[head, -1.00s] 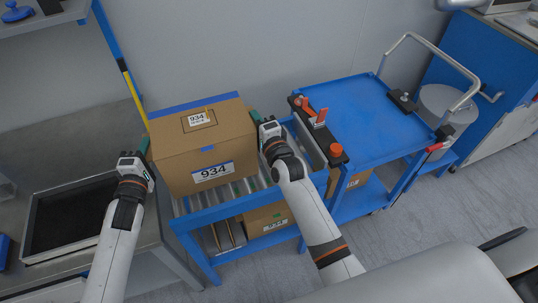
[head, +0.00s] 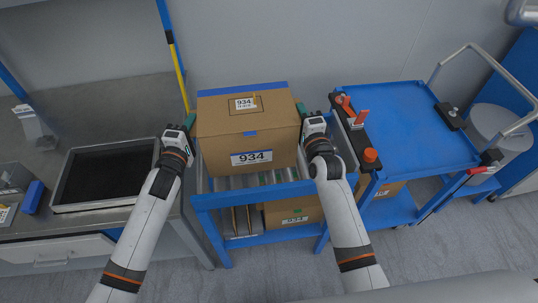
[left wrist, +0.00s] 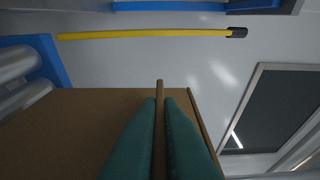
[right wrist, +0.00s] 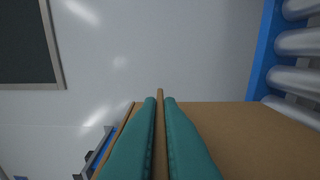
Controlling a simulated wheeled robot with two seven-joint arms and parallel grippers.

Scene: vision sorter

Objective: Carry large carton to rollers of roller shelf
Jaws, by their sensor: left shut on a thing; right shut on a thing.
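The large carton (head: 247,135) is brown with blue tape and labels reading 934. In the head view it is upright at the roller shelf (head: 262,199), over its rollers; whether it touches them is hard to tell. My left gripper (head: 190,122) is at the carton's left side and my right gripper (head: 301,110) at its right side. In the left wrist view the green fingers (left wrist: 160,110) are shut on a thin brown edge of the carton. In the right wrist view the green fingers (right wrist: 160,110) pinch a similar edge.
A blue cart (head: 395,120) with red-handled clamps (head: 352,122) stands close on the right. A steel bench with a black-floored tray (head: 62,207) is on the left. Another carton (head: 293,211) sits on the shelf's lower level. A wall is behind.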

